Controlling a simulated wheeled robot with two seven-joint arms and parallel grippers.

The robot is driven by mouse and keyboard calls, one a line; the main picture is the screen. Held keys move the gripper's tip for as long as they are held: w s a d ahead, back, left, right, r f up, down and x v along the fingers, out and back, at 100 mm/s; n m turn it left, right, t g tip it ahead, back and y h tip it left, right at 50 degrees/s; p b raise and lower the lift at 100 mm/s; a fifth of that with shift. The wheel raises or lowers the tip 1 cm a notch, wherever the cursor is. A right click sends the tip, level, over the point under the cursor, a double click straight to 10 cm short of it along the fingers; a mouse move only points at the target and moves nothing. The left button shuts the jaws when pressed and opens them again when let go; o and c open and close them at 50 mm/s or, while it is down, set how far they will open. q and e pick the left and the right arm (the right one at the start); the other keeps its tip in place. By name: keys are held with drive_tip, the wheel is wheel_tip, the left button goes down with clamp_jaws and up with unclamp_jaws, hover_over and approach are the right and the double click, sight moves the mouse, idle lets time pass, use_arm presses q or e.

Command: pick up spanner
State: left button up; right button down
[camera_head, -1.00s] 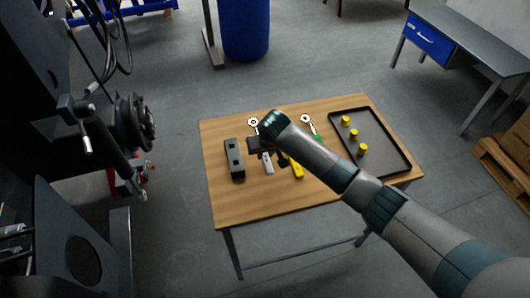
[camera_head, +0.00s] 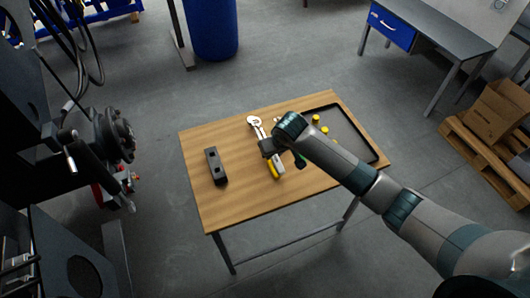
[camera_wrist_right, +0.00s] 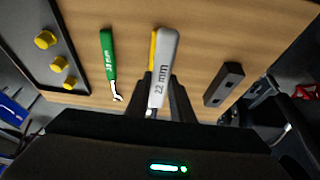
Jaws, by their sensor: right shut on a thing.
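A spanner with a grey handle (camera_wrist_right: 163,68) marked "22 mm" is between the fingers of my right gripper (camera_wrist_right: 164,100), which is shut on it. In the head view my right gripper (camera_head: 270,148) is over the middle of the table, and the grey handle (camera_head: 281,166) shows just below it. The grey spanner overlaps a yellow-handled tool (camera_head: 272,172), also partly visible in the wrist view (camera_wrist_right: 153,48); the gap between them is unclear. A green-handled spanner (camera_wrist_right: 108,55) lies apart; my arm mostly hides it in the head view. My left gripper is not in view.
The wooden table (camera_head: 225,205) has a dark block with holes (camera_head: 216,166) on its left. A black tray (camera_head: 368,148) with yellow cylinders (camera_head: 316,118) stands on the right. The table's front left area is clear. Dark machinery (camera_head: 110,140) stands left of the table.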

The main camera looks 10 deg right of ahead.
drive_tip(key=shift+s+d+r, duration=0.1)
drive_tip(key=shift+d+r, duration=0.1)
drive_tip(key=c, duration=2.5)
unclamp_jaws()
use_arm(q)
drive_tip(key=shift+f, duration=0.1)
use_arm(e)
clamp_jaws()
